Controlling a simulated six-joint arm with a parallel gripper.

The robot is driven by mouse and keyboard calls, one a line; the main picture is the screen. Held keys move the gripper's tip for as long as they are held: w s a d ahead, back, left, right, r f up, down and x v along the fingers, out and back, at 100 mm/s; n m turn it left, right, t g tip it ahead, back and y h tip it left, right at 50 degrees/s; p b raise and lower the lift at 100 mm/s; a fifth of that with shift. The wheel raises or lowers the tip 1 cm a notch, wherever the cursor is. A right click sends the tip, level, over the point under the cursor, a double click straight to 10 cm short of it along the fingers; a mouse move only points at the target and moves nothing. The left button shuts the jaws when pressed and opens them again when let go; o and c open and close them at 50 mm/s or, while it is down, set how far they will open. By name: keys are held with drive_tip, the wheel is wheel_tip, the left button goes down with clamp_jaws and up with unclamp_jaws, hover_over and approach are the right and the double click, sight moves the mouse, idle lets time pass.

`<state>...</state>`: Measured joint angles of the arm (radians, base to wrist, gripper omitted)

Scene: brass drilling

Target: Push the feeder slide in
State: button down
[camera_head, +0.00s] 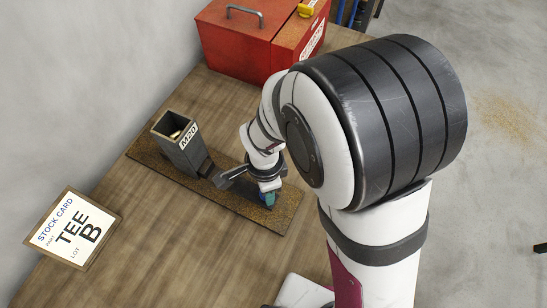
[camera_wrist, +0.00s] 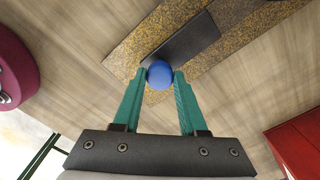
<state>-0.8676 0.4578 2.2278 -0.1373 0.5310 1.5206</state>
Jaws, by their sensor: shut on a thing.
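The feeder is a grey box-shaped hopper marked M20 (camera_head: 182,145), upright on a speckled brown base strip (camera_head: 149,153). A brass-coloured piece shows in its open top. The dark flat feeder slide (camera_wrist: 192,40) lies along the strip in the wrist view, with a round blue knob (camera_wrist: 160,73) at its near end. My gripper (camera_head: 267,200) is low over the strip, to the right of the hopper. In the wrist view its green fingers (camera_wrist: 160,78) are closed on the blue knob, one on each side. My arm partly hides the slide in the head view.
A red toolbox (camera_head: 240,40) stands at the back of the wooden table (camera_head: 130,215). A stock card reading TEE B (camera_head: 73,229) lies at the left. The table in front of the strip is mostly clear.

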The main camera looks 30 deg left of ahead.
drive_tip(key=a, duration=0.9)
drive_tip(key=shift+a, duration=0.4)
drive_tip(key=shift+c, duration=2.2)
unclamp_jaws()
wheel_tip(320, 180, up, 16)
drive_tip(key=shift+f, duration=0.1)
